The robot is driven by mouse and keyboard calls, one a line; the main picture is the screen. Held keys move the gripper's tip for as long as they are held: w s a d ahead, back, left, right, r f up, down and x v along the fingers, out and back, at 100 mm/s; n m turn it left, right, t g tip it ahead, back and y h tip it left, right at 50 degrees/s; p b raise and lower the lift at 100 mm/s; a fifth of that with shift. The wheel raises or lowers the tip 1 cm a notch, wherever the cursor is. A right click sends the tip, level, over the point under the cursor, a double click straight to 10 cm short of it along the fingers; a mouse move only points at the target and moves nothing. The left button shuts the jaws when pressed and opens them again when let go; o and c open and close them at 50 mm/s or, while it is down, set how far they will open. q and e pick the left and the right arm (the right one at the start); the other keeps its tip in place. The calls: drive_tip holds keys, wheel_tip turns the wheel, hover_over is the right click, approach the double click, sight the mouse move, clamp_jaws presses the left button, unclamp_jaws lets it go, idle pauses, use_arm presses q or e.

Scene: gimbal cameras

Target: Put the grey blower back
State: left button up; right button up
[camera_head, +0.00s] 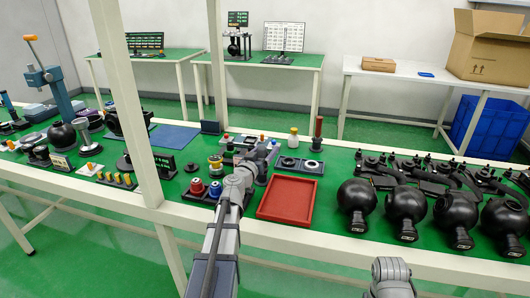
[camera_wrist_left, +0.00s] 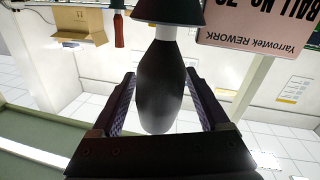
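The grey blower (camera_wrist_left: 162,88) shows in the left wrist view as a dark bulb with a white collar and a wide black part at its upper picture edge. That view is upside down, so the bulb points up. In the head view my left gripper (camera_head: 262,150) is over the bench, left of the red tray, and the blower is hard to make out there. Whether the blower's lower end rests on anything is cut off. My right gripper is out of view.
The red tray (camera_head: 288,198) is empty. Several black ball-shaped units (camera_head: 357,197) line the bench at right. A red-handled tool (camera_head: 318,127) stands behind the tray. A white post (camera_head: 136,95) rises at left. A lettered sign (camera_wrist_left: 262,25) is close to the blower.

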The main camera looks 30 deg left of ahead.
use_arm(q)
drive_tip(key=shift+o, duration=0.8)
drive_tip(key=shift+r, duration=0.2)
drive_tip(key=s+d, duration=0.1)
drive_tip(key=s, duration=1.1)
